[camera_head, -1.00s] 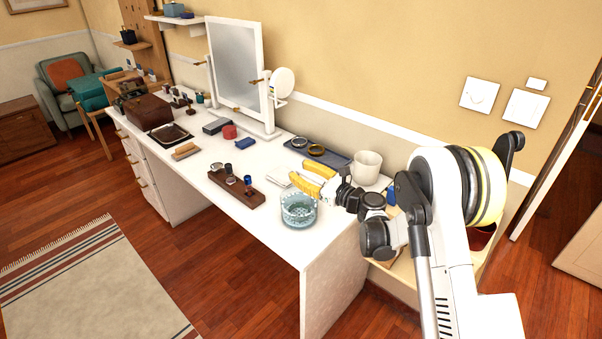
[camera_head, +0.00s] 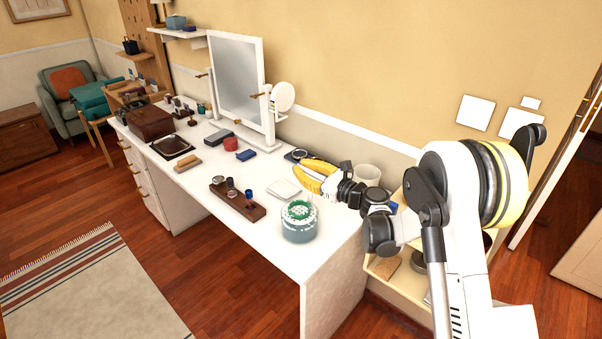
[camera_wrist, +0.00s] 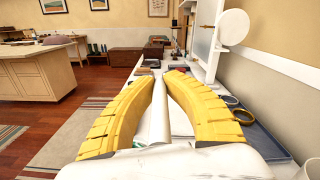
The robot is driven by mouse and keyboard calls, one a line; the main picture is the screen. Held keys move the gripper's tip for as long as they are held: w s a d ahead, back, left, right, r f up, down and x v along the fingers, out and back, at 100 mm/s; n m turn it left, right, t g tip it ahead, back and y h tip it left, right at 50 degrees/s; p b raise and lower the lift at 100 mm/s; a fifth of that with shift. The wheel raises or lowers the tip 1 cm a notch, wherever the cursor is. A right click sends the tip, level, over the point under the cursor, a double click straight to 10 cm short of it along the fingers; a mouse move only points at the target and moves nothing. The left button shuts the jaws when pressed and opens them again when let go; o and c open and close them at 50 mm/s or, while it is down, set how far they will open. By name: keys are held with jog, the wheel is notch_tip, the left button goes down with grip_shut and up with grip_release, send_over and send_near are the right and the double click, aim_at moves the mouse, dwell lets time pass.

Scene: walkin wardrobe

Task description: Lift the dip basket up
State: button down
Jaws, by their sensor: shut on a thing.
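The dip basket (camera_head: 299,210) shows as a green and white speckled top at the mouth of a teal glass jar (camera_head: 299,232) on the white dressing table. My gripper (camera_head: 304,177) has yellow fingers and is just behind and above the jar in the head view. It is shut on the basket, though the grip point itself is not clear. In the wrist view the yellow fingers (camera_wrist: 162,82) come close together at their tips, with a pale rod between them. The jar and basket body cannot be made out there.
A brown wooden holder (camera_head: 238,200) stands left of the jar. A white pad (camera_head: 283,189) lies behind it. A white mug (camera_head: 368,173) and a dark tray with rings (camera_wrist: 238,112) are near the wall. The mirror (camera_head: 237,80) stands farther back.

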jog(key=shift+r, duration=0.2)
jog(key=c, duration=1.4)
grip_release()
jog(key=shift+r, duration=0.1)
jog(key=v, duration=1.2)
